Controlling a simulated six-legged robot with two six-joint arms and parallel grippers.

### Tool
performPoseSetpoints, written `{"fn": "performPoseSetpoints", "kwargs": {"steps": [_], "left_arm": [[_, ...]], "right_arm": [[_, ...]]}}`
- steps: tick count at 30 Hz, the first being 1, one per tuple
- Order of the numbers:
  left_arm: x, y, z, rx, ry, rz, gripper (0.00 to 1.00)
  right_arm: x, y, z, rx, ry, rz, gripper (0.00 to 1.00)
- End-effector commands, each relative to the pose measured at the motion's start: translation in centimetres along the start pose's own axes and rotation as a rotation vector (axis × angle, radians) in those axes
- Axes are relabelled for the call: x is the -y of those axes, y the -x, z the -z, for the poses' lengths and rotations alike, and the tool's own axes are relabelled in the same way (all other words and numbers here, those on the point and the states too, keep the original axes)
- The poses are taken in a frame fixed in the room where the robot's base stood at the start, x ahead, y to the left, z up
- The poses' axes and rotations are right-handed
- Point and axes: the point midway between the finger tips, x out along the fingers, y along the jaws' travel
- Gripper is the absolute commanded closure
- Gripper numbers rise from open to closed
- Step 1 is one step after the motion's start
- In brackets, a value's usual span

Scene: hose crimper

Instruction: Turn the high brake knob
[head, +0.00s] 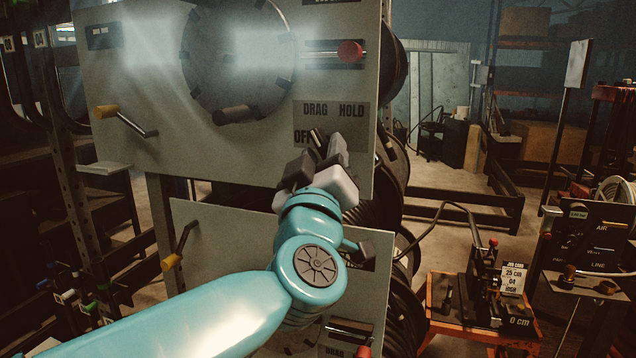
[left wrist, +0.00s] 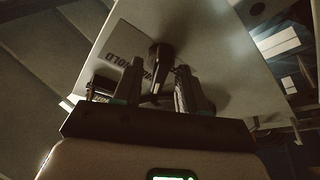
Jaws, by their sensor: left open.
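The upper grey panel carries a plate marked DRAG, HOLD and OFF (head: 335,110). My left gripper (head: 322,148) is in front of the lower part of this plate and hides much of it. In the left wrist view a dark brake knob (left wrist: 161,63) stands out from the panel, beside the HOLD lettering. My left gripper (left wrist: 148,88) is open there, with one finger on each side of the knob's line. I cannot tell whether either finger touches the knob. My right gripper is in neither view.
A lower panel (head: 215,235) is below. An orange cart (head: 440,322) stands at the right.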

Motion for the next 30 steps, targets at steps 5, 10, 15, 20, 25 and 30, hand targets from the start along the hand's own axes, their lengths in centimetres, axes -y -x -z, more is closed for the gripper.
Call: {"fn": "performPoseSetpoints", "kwargs": {"steps": [5,10,15,20,25,30], "left_arm": [[0.1,3.6,-0.3,0.0,0.002,-0.004,0.58],[0.2,8.3,-0.3,0.0,0.001,-0.005,0.58],[0.1,12.4,-0.2,0.001,0.001,-0.003,0.58],[0.0,14.9,-0.2,0.002,0.001,-0.002,0.58],[0.1,15.9,-0.1,0.001,0.0,0.0,0.58],[0.1,15.9,0.0,0.001,0.0,0.001,0.58]], "right_arm": [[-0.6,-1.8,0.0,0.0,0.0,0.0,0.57],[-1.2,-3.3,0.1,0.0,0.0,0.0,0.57],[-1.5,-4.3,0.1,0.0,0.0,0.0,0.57],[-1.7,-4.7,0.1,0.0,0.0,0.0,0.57],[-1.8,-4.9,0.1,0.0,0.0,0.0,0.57],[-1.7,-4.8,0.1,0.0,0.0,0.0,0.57]]}}
